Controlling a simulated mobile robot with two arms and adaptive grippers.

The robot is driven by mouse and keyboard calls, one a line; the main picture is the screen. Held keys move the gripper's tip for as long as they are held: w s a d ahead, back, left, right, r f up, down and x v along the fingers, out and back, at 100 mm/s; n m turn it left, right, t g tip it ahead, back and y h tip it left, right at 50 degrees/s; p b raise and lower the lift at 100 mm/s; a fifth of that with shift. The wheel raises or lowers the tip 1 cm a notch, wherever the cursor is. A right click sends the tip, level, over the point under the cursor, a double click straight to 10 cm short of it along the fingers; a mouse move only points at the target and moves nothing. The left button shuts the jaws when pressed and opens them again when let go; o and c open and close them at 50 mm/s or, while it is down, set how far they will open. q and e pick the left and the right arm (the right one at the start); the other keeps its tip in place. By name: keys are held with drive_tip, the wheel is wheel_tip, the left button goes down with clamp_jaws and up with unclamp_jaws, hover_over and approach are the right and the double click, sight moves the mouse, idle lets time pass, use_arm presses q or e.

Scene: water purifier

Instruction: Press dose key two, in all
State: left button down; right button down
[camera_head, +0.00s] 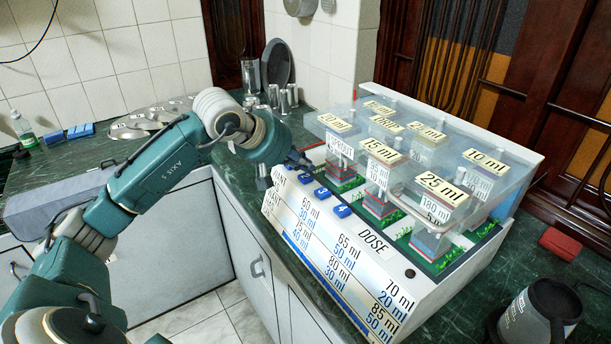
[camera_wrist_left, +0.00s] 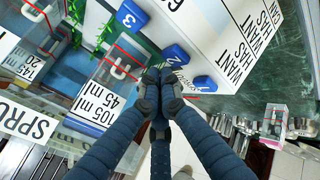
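The white dispenser (camera_head: 345,265) stands on the green counter, with a row of blue numbered dose keys along its front top edge. Dose key two (camera_head: 305,178) shows in the wrist view (camera_wrist_left: 175,54) between key three (camera_wrist_left: 131,15) and key one (camera_wrist_left: 204,84). My left gripper (camera_head: 299,158) is at the left end of this row. Its dark fingers are together and empty, with the tips (camera_wrist_left: 160,76) just beside key two in the wrist view. I cannot tell whether they touch it. My right gripper is not in view.
A clear cover (camera_head: 420,140) with labelled little buildings under it rises behind the keys. Metal cups (camera_head: 285,97) and plates stand on the back counter. A grey kettle-like vessel (camera_head: 540,312) and a red block (camera_head: 560,243) are at the right.

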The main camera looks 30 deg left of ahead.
sight(304, 178)
use_arm(q)
drive_tip(key=shift+r+p, duration=1.75)
drive_tip(key=shift+r, duration=0.8)
drive_tip(key=shift+f, duration=0.1)
